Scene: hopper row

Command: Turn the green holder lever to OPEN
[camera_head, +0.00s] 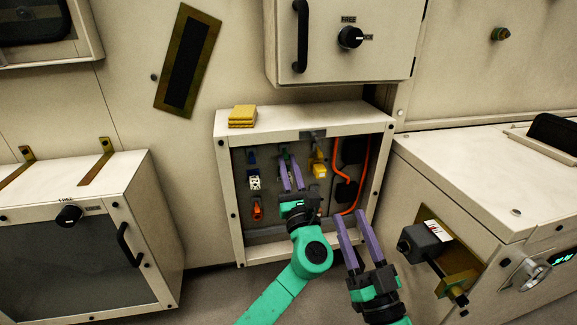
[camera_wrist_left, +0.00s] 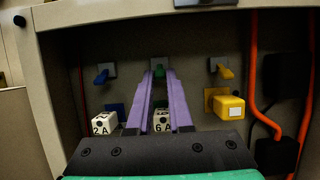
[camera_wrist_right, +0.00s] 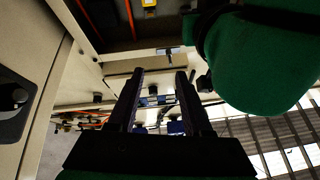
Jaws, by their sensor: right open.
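The green holder lever (camera_wrist_left: 158,70) is on the back wall of the open box, between a blue lever (camera_wrist_left: 102,76) and a yellow lever (camera_wrist_left: 223,71). In the head view the green lever is mostly hidden by my gripper. My left gripper (camera_head: 287,158) reaches into the box. In the left wrist view its purple fingertips (camera_wrist_left: 158,74) are at either side of the green lever, with a narrow gap; I cannot tell whether they touch it. My right gripper (camera_head: 351,219) is open and empty, low in front of the box's right side.
White marked blocks (camera_wrist_left: 104,123) and a yellow block (camera_wrist_left: 229,106) sit below the levers. An orange cable (camera_head: 363,175) runs down the box's right side. Yellow pieces (camera_head: 243,116) lie on the box top. A cabinet (camera_head: 340,40) hangs above; a bench (camera_head: 470,190) stands at right.

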